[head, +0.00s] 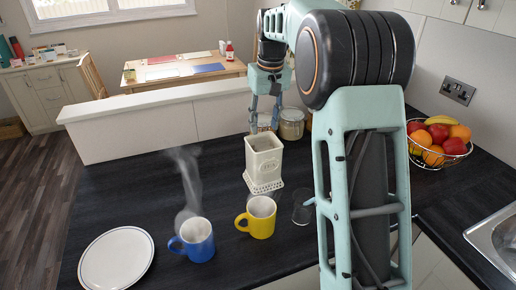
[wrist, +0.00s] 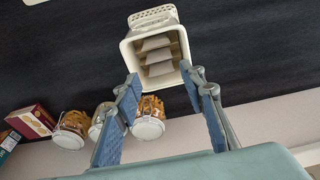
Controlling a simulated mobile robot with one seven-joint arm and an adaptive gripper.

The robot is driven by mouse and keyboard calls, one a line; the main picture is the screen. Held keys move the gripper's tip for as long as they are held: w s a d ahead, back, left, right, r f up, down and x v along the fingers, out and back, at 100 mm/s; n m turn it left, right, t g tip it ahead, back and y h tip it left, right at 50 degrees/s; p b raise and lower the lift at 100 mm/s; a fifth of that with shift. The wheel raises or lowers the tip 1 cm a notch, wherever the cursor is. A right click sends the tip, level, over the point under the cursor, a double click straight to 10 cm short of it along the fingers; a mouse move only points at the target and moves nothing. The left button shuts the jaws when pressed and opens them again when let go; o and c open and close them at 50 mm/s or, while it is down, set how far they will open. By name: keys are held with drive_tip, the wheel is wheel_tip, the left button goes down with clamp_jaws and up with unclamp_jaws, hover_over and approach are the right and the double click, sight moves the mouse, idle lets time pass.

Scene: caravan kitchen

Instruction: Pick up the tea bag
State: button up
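Several pale tea bags (wrist: 158,57) lie stacked inside a cream square canister (wrist: 130,50), whose open mouth faces the wrist camera. My gripper (head: 264,122) is above and at the back of the canister in the head view. In the wrist view my gripper (wrist: 160,88) has its two blue-padded fingers wide apart at the canister's near edge, with nothing held between them. Whether a finger touches the rim I cannot tell.
A blue mug (head: 198,240), a yellow mug (head: 261,217) and a clear glass (head: 302,210) stand in front of the canister. A white plate (head: 116,258) lies at left. Lidded jars (head: 291,124) stand behind. A fruit basket (head: 440,158) is at right.

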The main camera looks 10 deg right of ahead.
sight(264, 145)
drive_tip(key=f, duration=0.5)
drive_tip(key=w+f, duration=0.1)
drive_tip(key=f, duration=0.2)
drive_tip(key=shift+f+p, duration=0.15)
drive_tip(key=shift+p, duration=0.25)
drive_tip(key=shift+s+f, duration=0.15)
drive_tip(key=shift+f, duration=0.2)
drive_tip(key=shift+s+f, duration=0.1)
drive_tip(key=c, duration=0.3)
drive_tip(key=shift+r, duration=0.4)
drive_tip(key=shift+w+r, duration=0.15)
drive_tip(key=shift+r, duration=0.45)
drive_tip(key=shift+w+r, duration=0.15)
drive_tip(key=shift+r, duration=0.45)
drive_tip(key=s+a+r+b, duration=0.1)
drive_tip(key=s+a+r, duration=0.3)
drive_tip(key=a+r, duration=0.1)
drive_tip(key=s+a+r+b, duration=0.1)
drive_tip(key=s+a+r, duration=0.4)
drive_tip(key=shift+s+a+r, duration=0.1)
drive_tip(key=shift+s+a, duration=0.1)
drive_tip(key=shift+a, duration=0.1)
